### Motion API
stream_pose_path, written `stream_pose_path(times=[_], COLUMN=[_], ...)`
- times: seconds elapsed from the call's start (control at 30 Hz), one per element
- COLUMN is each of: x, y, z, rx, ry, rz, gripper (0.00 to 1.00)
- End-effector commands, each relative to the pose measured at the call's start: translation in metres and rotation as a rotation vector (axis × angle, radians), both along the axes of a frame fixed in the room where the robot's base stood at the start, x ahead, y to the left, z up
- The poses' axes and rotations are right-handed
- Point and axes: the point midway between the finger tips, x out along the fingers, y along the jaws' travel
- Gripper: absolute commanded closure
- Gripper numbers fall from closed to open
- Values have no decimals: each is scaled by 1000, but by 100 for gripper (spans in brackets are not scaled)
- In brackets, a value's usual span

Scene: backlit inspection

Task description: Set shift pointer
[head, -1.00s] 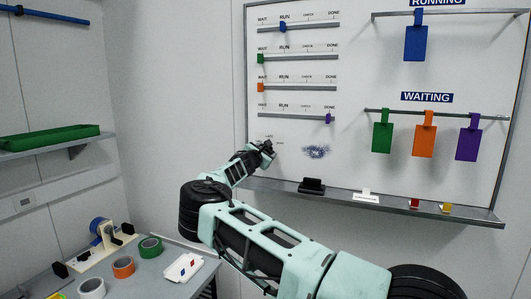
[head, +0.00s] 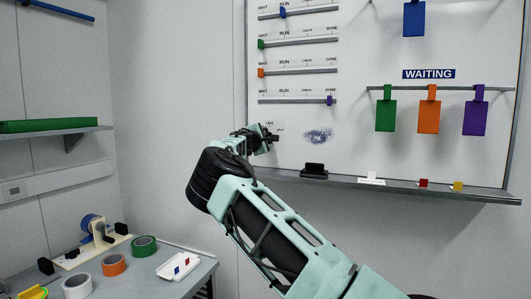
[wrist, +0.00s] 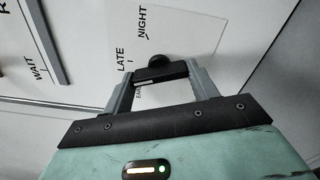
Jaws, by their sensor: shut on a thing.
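My gripper (head: 270,137) is at the lower left of the whiteboard, over the shift dial. In the wrist view my gripper (wrist: 160,78) has its two fingers on either side of a black bar, the shift pointer (wrist: 162,71), and is shut on it. A round black knob shows just beyond the bar. The dial face (wrist: 180,35) is a white plate with the words LATE and NIGHT, and a partly hidden EARLY beside the left finger. Which word the pointer aims at I cannot tell. In the head view my gripper hides most of the dial.
Slider rails (head: 298,101) with coloured knobs are above the dial. A smudge (head: 318,136) is to its right. The board's ledge (head: 400,184) below holds a black eraser (head: 314,170) and small magnets. Hanging tags (head: 428,115) are at right; a bench with tape rolls (head: 114,264) is lower left.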

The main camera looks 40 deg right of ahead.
Motion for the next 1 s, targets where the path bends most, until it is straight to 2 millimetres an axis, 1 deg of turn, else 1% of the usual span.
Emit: stream_pose_path(times=[0.03,0.3,0.5,0.7,1.0], x=[-1,-1,-1,-1,-1], y=[-1,-1,-1,-1,-1], z=[-8,-5,-3,-1,-1], rx=[18,92,126,143,147], ry=[-42,-219,-301,-339,-348], rz=[-1,-2,-2,-4,-4], gripper=[65,65,65,65,65])
